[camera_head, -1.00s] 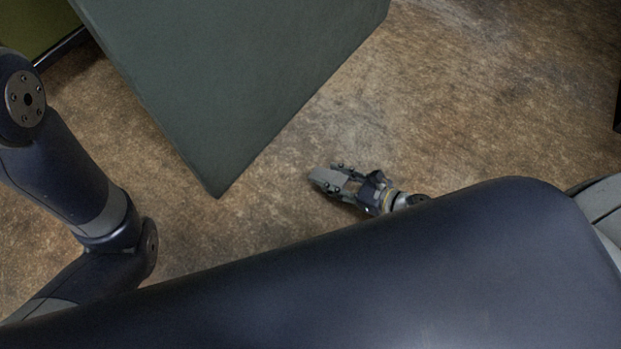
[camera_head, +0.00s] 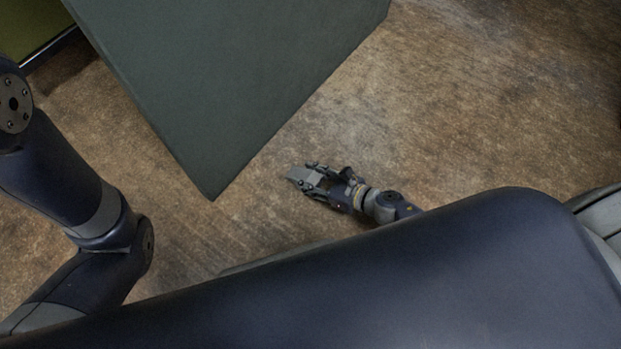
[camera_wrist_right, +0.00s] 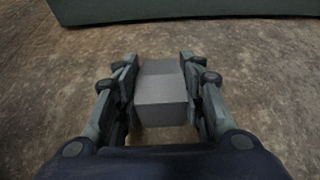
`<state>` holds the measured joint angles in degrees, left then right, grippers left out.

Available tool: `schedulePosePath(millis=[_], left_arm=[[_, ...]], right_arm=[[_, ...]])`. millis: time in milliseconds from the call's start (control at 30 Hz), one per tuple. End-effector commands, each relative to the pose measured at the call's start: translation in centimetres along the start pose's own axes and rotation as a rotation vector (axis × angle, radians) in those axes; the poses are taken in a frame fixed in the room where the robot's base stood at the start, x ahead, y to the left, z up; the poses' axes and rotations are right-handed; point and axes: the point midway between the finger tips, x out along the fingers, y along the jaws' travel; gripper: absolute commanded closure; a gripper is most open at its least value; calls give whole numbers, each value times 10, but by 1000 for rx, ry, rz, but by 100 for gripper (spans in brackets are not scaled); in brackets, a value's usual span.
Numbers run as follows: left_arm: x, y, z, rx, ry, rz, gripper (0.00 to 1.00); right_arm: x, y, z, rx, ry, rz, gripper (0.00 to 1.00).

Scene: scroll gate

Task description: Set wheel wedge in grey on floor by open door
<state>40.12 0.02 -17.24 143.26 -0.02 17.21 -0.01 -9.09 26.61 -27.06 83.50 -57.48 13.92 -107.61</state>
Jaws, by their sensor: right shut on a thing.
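The grey wheel wedge (camera_head: 302,175) shows in the head view between the fingers of my right gripper (camera_head: 314,179). In the right wrist view the wedge (camera_wrist_right: 162,95) is a grey block with a sloped top, with a finger of my right gripper (camera_wrist_right: 160,88) on each side. The gripper is shut on it, low over the floor; I cannot tell whether the wedge touches the floor. The dark green door (camera_head: 235,75) stands open, its near lower corner to the left of the gripper. My left arm comes in from the left; its gripper is out of view.
Brown mottled floor (camera_head: 480,110) is clear to the right of the door and around the gripper. The door's bottom edge crosses the top of the right wrist view (camera_wrist_right: 200,12). An olive-green surface (camera_head: 30,25) is at the far left.

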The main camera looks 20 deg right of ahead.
Motion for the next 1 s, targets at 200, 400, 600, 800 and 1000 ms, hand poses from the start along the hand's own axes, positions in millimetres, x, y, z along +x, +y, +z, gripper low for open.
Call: schedulePosePath(millis=[200, 400, 600, 800, 1000], left_arm=[[-2, 0, -1, 0, 0, 0, 60], [-3, 0, -1, 0, -1, 0, 60], [-3, 0, -1, 0, -1, 0, 60], [1, 0, 1, 0, -1, 0, 60], [12, -3, 5, 1, -1, 0, 60]], right_arm=[[1, 0, -1, 0, -2, 0, 92], [1, 0, -2, 0, -1, 0, 44], [1, 0, -2, 0, 0, 0, 44], [-1, 0, 2, 0, 0, 0, 44], [-29, 1, 2, 3, 3, 0, 44]])
